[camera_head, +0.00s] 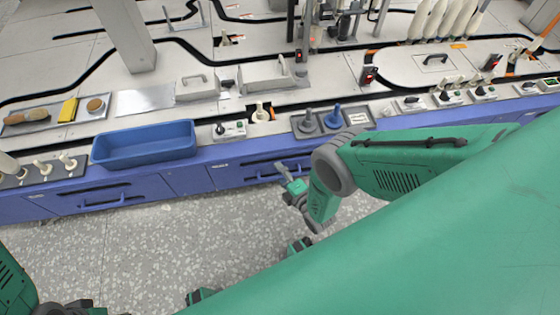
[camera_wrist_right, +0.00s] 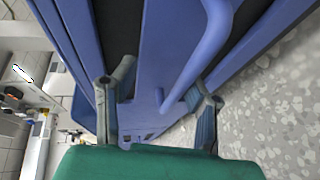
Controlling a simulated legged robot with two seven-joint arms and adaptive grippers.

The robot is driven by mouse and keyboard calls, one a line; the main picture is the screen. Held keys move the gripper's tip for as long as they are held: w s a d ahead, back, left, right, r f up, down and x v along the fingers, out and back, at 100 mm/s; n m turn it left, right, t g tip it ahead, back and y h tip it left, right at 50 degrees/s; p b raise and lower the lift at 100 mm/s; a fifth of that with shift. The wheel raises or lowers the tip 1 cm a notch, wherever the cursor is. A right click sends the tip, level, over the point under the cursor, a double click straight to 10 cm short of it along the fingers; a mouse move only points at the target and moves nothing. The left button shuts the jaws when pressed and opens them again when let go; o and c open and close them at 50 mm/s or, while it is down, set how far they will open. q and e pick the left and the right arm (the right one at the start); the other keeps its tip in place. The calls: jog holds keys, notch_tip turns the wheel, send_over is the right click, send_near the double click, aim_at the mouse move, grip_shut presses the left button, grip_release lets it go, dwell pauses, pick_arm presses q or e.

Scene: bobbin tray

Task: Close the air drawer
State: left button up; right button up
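A blue drawer (camera_head: 240,176) sits in the bench front, right of centre-left. Dark gaps show around it, so it looks slightly out; its label is too small to read. Its blue bar handle (camera_wrist_right: 196,68) shows large in the right wrist view. My right gripper (camera_head: 287,180) is at the drawer front beside the handle. In the right wrist view its two fingers (camera_wrist_right: 160,85) are spread, with blue drawer front beyond and the handle's end near the right finger. I cannot tell whether they touch. My left gripper (camera_head: 68,309) is cut off at the bottom left.
Another blue drawer (camera_head: 100,200) with a handle is to the left, below a blue bin (camera_head: 145,147) on the bench edge. Switches and joysticks line the bench top. The speckled floor (camera_head: 150,250) in front is clear.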

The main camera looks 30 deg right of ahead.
aim_at(275, 152)
jog(key=o, duration=1.1)
jog(key=r, duration=0.6)
jog(key=shift+w+d+r, duration=0.15)
jog(key=shift+w, duration=0.2)
jog(key=shift+c, duration=0.2)
jog(key=shift+r, duration=0.85)
jog(key=c, duration=0.6)
jog(key=shift+s+r, duration=0.1)
jog(key=shift+r, duration=0.2)
jog(key=c, duration=0.5)
jog(key=shift+o, duration=0.2)
jog(key=shift+s+f, duration=0.1)
jog(key=shift+f, duration=0.15)
jog(key=shift+s+f, duration=0.1)
